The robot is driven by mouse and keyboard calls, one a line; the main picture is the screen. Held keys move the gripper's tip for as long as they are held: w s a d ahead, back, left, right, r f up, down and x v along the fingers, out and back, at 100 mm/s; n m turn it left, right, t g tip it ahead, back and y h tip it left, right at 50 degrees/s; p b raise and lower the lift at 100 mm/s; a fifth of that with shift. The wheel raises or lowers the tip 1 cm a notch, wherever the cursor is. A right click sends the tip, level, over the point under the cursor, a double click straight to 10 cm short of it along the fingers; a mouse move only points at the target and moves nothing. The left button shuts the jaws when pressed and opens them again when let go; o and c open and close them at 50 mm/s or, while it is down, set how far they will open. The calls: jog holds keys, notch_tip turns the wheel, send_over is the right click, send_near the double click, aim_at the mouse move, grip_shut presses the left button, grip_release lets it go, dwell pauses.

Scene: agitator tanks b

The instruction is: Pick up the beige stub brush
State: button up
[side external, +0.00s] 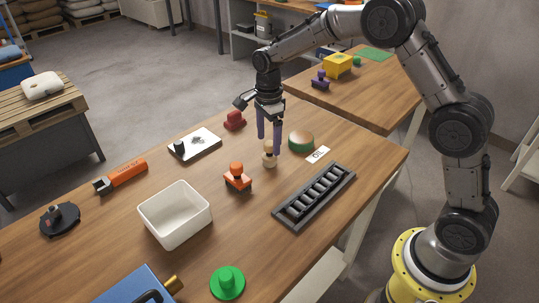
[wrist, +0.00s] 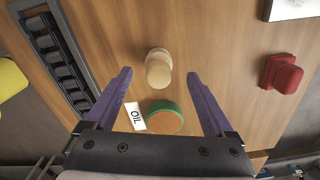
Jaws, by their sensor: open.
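The beige stub brush (side external: 269,158) stands on the wooden table directly under my gripper (side external: 269,143) in the side view. It is a small rounded knob on a wider base. In the wrist view the beige stub brush (wrist: 158,68) lies between the lines of the two purple fingers, level with their tips. My gripper (wrist: 159,75) is open, with a visible gap on both sides of the brush. The fingers partly cover the brush's top in the side view.
A green round block (side external: 301,142) with a brown top and an OIL label (side external: 318,155) are close by on the right. An orange stub brush (side external: 237,178), a white bin (side external: 175,214), a black slotted rack (side external: 314,195) and a red block (side external: 234,120) stand around.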

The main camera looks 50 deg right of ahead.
aim_at(270, 143)
notch_tip(270, 143, down, 4)
jog(key=shift+s+d+f, duration=0.1)
jog(key=shift+f, duration=0.15)
jog(key=shift+r, duration=0.1)
grip_shut()
